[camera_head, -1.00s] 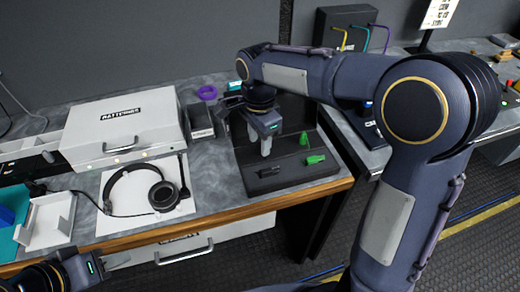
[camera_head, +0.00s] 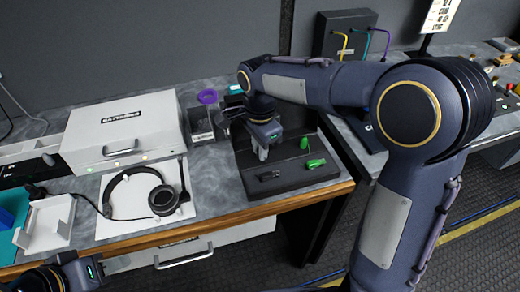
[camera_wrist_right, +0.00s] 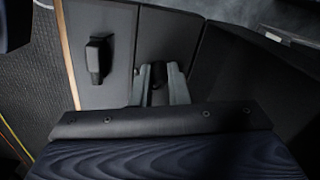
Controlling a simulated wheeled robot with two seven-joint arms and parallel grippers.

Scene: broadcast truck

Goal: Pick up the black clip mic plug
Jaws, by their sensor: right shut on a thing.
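My right gripper (camera_head: 262,152) is low over the dark board (camera_head: 300,182) at the table's right end. In the right wrist view its fingers (camera_wrist_right: 161,86) are shut on a small dark thing (camera_wrist_right: 173,76), which looks like the black clip mic plug; the fingers hide part of it. Another black plug (camera_head: 268,175) lies on the board nearer the front edge, apart from the fingers; it also shows in the right wrist view (camera_wrist_right: 97,60).
A green plug (camera_head: 315,163) lies right of the right gripper, with another green piece (camera_head: 304,143) behind it. Headphones (camera_head: 150,195) rest on a white sheet left of the board. A white case (camera_head: 122,130) and a purple ring (camera_head: 207,97) are further back.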

